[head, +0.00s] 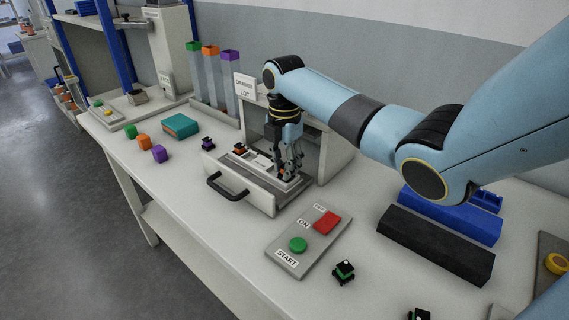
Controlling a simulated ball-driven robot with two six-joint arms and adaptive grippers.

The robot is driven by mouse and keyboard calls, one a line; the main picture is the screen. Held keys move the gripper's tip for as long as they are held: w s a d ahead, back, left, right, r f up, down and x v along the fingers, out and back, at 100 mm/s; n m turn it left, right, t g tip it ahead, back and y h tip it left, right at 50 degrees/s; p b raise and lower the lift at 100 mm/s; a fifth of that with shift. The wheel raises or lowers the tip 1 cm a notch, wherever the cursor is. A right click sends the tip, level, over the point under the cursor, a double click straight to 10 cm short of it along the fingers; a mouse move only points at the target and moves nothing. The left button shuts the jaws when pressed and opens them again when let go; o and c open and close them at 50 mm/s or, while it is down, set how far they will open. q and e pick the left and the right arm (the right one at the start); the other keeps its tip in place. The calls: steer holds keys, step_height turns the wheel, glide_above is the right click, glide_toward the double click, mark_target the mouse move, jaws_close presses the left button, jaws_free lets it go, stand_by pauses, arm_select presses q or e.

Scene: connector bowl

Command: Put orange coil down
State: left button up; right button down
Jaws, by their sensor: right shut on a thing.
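My right gripper (288,172) reaches down into the open drawer (242,190) of the white box (337,150). It is shut on the orange coil (283,176), mostly hidden by the fingers, low over the tray inside the drawer. I cannot tell whether the coil touches the tray. Another small black-and-orange coil (240,148) sits toward the back left of the drawer. My left gripper is not in view.
A purple coil (208,143) is left of the drawer. The button panel (307,240) and a green coil (343,271) are in front. Black (436,245) and blue (450,215) blocks lie right.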

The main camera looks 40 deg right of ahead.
steer(key=shift+f, duration=0.45)
steer(key=shift+s+a+f, duration=0.1)
steer(key=c, duration=1.1)
jaws_free()
steer(key=shift+c, duration=0.2)
steer(key=shift+s+f, duration=0.1)
steer(key=shift+f, duration=0.05)
steer(key=r, duration=1.3)
steer(key=shift+w+r+b, duration=0.2)
steer(key=shift+r+b, duration=0.1)
steer(key=shift+b, duration=0.05)
